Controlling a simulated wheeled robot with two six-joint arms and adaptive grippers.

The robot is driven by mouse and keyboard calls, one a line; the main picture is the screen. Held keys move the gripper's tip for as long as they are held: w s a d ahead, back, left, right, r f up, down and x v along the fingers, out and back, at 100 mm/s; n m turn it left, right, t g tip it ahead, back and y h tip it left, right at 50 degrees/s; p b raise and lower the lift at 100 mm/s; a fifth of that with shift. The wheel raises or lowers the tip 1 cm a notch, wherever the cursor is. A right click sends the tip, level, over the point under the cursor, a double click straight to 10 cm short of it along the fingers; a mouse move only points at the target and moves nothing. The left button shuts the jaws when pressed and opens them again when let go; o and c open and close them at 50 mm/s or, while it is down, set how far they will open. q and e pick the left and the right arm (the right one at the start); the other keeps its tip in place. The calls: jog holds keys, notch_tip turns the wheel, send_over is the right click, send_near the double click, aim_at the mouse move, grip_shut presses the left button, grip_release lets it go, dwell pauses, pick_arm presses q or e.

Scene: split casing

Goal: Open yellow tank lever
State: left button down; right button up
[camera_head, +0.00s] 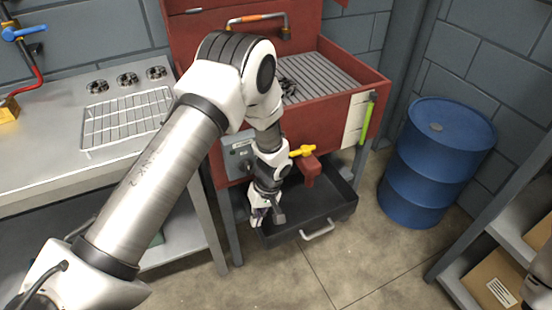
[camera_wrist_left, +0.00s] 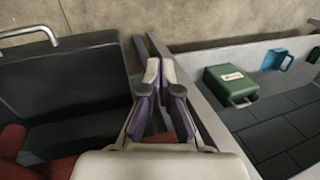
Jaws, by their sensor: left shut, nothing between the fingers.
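The yellow lever (camera_head: 303,151) sits on top of a red spout (camera_head: 311,170) on the front of the red tank (camera_head: 240,27), in the head view. My left gripper (camera_head: 267,216) points down to the left of the lever and below it, apart from it, over the left side of the black tray. In the left wrist view its fingertips (camera_wrist_left: 160,68) are together with nothing between them. The lever cannot be made out in the wrist view, where red parts show at the lower left. My right gripper is not in view.
The black tray (camera_head: 338,206) with a pale handle (camera_head: 317,231) is below the spout. A blue barrel (camera_head: 432,160) stands to the right. A green box (camera_wrist_left: 230,84) lies on a lower shelf in the wrist view. A metal counter with a wire rack (camera_head: 125,118) is at left.

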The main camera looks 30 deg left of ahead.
pick_arm(q)
jog(key=w+a+r+t+y+b, duration=0.1)
jog(key=w+a+r+t+b, duration=0.15)
jog(key=w+r, duration=0.8)
notch_tip(320, 180, up, 7)
jog(key=t+b, duration=0.1)
jog(key=t, duration=0.2)
send_over(291, 156)
jog(key=s+a, duration=0.2)
jog(key=s, duration=0.2)
jog(key=shift+f+n+g, duration=0.15)
jog(key=shift+n+g, duration=0.1)
jog(key=shift+n, duration=0.15)
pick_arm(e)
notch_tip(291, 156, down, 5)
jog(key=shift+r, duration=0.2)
pick_arm(q)
jog(key=x, duration=1)
